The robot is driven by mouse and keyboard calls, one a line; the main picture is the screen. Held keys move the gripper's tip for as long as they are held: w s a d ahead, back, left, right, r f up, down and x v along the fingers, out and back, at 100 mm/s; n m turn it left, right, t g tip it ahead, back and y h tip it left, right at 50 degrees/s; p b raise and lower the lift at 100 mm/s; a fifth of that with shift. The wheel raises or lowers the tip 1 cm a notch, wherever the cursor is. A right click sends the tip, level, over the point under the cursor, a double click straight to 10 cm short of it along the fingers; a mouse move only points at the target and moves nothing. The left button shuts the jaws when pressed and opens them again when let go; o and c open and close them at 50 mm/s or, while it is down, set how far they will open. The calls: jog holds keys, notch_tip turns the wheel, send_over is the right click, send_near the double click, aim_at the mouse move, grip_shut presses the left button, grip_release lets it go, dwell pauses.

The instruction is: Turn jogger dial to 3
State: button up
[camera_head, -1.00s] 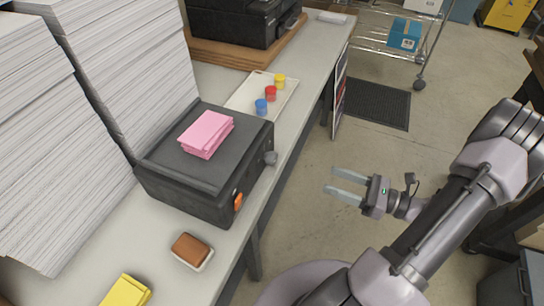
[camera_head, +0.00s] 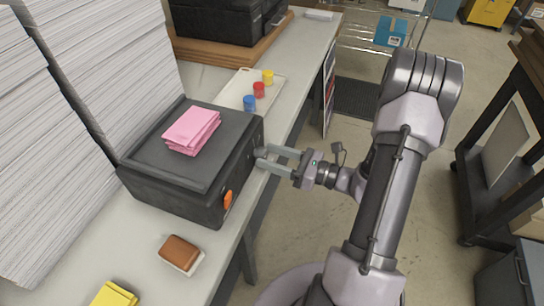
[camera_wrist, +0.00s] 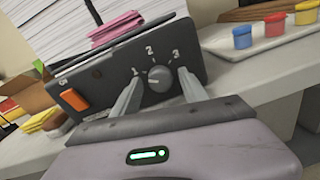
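The jogger (camera_head: 185,190) is a dark box on the bench with a pink paper stack (camera_head: 192,130) on top. Its round grey dial (camera_wrist: 160,79) shows in the wrist view on the front panel, with marks 1, 2 and 3 around it. The dial's light pointer line looks turned toward the 1 at upper left. My gripper (camera_head: 270,158) is open, with its fingers pointing at the panel. In the wrist view, its fingertips (camera_wrist: 161,78) lie to either side of the dial, with gaps; I cannot tell whether they touch the panel.
An orange switch (camera_wrist: 74,99) is on the same panel, left of the dial. A tray (camera_head: 244,87) with blue, red and yellow pots stands behind the jogger. A brown-topped block (camera_head: 180,249) and a yellow stack (camera_head: 115,294) lie nearer on the bench.

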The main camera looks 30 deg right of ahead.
grip_shut()
